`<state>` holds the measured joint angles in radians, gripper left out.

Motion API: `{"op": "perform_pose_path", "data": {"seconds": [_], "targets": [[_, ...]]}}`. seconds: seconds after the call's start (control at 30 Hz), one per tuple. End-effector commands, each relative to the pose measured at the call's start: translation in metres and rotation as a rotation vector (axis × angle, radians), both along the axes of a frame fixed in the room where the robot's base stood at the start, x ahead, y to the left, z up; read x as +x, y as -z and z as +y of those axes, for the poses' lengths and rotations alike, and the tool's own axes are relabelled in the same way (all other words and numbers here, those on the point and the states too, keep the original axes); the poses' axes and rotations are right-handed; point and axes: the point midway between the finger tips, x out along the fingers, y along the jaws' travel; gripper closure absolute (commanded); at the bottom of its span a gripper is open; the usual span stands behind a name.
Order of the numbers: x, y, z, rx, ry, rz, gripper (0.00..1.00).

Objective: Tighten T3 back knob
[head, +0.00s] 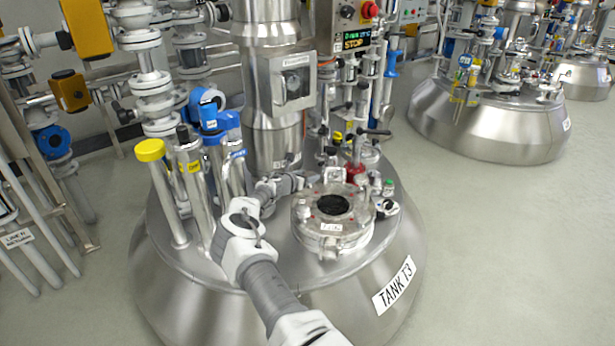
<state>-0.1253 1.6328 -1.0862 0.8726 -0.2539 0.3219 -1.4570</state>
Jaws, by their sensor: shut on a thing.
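Tank T3 (400,283) is a broad steel vessel with its name on a label. On its top sits a round hatch (312,238) with a clear rim and a dark round centre. My gripper (325,176) is small in the view, at the far side of the hatch, reached by my arm from the left. It is shut on what appears to be the back knob, at the hatch's back edge. The knob is mostly hidden by the gripper, and its tightness cannot be seen.
A thick steel column (272,130) stands behind my wrist. Steel pipes with a yellow cap (150,150) and blue fittings (212,118) crowd the left. A red fitting (355,172) and small valves stand close behind the hatch. The floor at right (500,240) is clear.

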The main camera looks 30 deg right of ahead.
Motion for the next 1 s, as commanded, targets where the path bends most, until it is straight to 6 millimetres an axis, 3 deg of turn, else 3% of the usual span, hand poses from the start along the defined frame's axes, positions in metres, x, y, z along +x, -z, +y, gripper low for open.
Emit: {"op": "perform_pose_path", "data": {"seconds": [0.5,0.53,0.6,0.7,1.0], "targets": [[0.0011,-0.0026,-0.0003,-0.001,0.015,-0.003,0.92],[0.0011,-0.0026,-0.0003,-0.001,0.015,-0.003,0.33],[0.0011,-0.0025,-0.0002,-0.001,0.015,-0.003,0.21],[0.0009,-0.0019,-0.0002,-0.001,0.015,-0.002,0.06],[0.0006,-0.0029,-0.0001,0.0,0.015,-0.002,0.06]]}}
